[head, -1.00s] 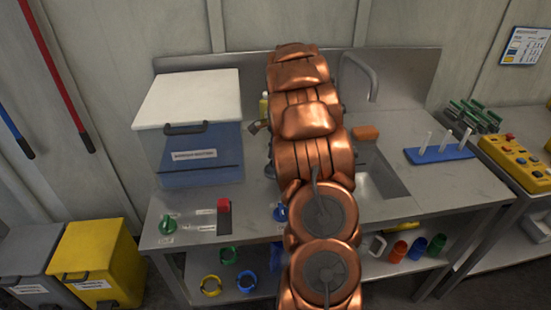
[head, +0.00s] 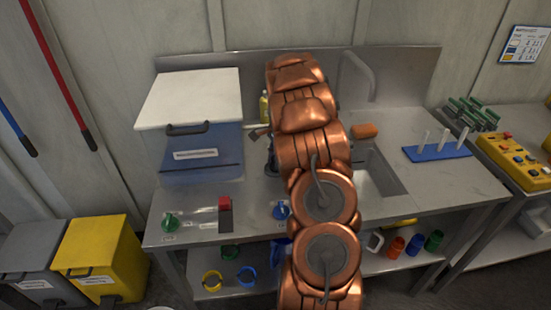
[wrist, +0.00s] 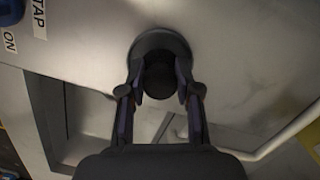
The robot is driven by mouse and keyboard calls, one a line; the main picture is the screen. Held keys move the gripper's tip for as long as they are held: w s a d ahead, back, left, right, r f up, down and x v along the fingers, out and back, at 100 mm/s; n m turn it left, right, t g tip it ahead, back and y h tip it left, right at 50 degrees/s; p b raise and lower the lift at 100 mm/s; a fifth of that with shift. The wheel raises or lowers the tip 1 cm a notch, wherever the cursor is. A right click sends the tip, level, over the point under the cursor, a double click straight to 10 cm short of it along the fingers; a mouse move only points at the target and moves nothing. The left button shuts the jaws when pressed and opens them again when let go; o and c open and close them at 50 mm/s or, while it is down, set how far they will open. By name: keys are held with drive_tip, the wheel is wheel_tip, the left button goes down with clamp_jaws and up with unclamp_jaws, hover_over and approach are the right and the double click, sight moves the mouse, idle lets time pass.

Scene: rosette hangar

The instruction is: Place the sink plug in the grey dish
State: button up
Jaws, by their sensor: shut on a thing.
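My gripper (wrist: 160,92) is shut on a black round knob, which I take to be the sink plug (wrist: 159,80), in the wrist view. A wider dark grey disc (wrist: 160,38) shows around and behind it. I cannot tell whether this disc is the plug's own flange or the grey dish under it, nor whether it touches the counter. The sink basin's edge lies below and left of the gripper in that view. In the head view my copper arm hides most of the gripper and the held thing, and no separate grey dish can be made out.
The steel counter (head: 195,228) carries a lidded blue box (head: 201,165), a green knob (head: 171,222), a red switch (head: 225,203) and a blue knob (head: 282,210). The sink (head: 378,178), faucet (head: 358,72) and an orange block (head: 364,131) are to the right.

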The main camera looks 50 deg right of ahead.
drive_tip(key=shift+f, duration=0.15)
drive_tip(key=o, duration=1.1)
wheel_tip(320, 180, up, 12)
drive_tip(key=d+b, duration=0.1)
drive_tip(key=b, duration=0.2)
drive_tip(key=shift+s+d, duration=0.2)
drive_tip(key=shift+d, duration=0.15)
